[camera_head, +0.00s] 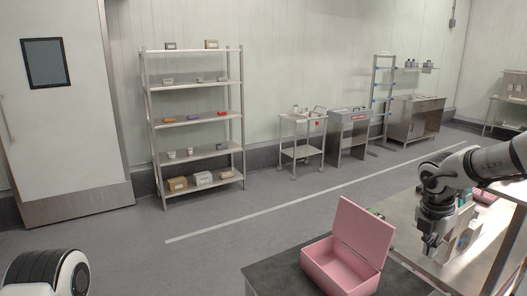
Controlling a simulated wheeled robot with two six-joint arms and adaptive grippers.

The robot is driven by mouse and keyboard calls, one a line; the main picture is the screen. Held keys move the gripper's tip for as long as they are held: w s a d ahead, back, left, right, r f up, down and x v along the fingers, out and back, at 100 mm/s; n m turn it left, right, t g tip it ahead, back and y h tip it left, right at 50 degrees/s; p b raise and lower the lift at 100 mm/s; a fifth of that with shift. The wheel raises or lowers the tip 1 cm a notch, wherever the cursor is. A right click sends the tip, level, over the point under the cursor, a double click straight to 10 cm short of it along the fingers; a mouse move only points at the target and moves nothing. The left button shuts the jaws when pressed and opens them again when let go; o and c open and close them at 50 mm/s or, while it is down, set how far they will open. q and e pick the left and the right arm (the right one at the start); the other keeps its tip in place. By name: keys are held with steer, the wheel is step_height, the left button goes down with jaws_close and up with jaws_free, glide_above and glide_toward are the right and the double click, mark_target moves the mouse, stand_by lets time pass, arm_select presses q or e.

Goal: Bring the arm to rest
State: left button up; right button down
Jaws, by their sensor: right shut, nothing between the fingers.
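My right arm comes in from the right edge. Its gripper (430,243) points down over the near edge of a metal work surface (410,206), just right of a pink box. It is shut and empty. The pink box (329,274) stands on a dark table with its lid (363,231) raised; no contents show in the visible part of its inside. My left gripper is not in view; a rounded black and white part of my own body shows at the lower left.
The dark table (279,271) lies in front. Behind my right gripper, some upright items stand on the metal surface, partly hidden. A shelf rack (194,115), a cart (302,129) and a door (62,110) line the back wall. The floor between is clear.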

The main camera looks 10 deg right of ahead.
steer(key=s+a+f+n+g+h+b, duration=0.15)
steer(key=s+f+n, duration=0.4)
steer(key=f, duration=0.65)
steer(key=s+f+n+h+b, duration=0.35)
steer(key=f+n, duration=0.35)
steer(key=f, duration=0.4)
steer(key=s+a+f+n+g+h+b, duration=0.15)
steer(key=s+f+n, duration=0.4)
steer(key=f, duration=0.65)
steer(key=s+a+f+n+t+y+b, duration=0.1)
steer(key=s+a+f+n, duration=0.25)
steer(key=n, duration=0.35)
steer(key=s+a+f+n+t+y, duration=0.2)
steer(key=f+n, duration=0.2)
steer(key=n, duration=0.2)
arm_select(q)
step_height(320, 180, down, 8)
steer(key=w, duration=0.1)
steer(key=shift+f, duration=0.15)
arm_select(e)
steer(key=s+a+f+n+g+y, duration=0.1)
steer(key=s+a+n+y, duration=0.5)
steer(key=a+n, duration=0.6)
steer(key=s+n, duration=0.2)
steer(key=n, duration=0.4)
steer(key=shift+a+f, duration=0.15)
steer(key=shift+f, duration=0.1)
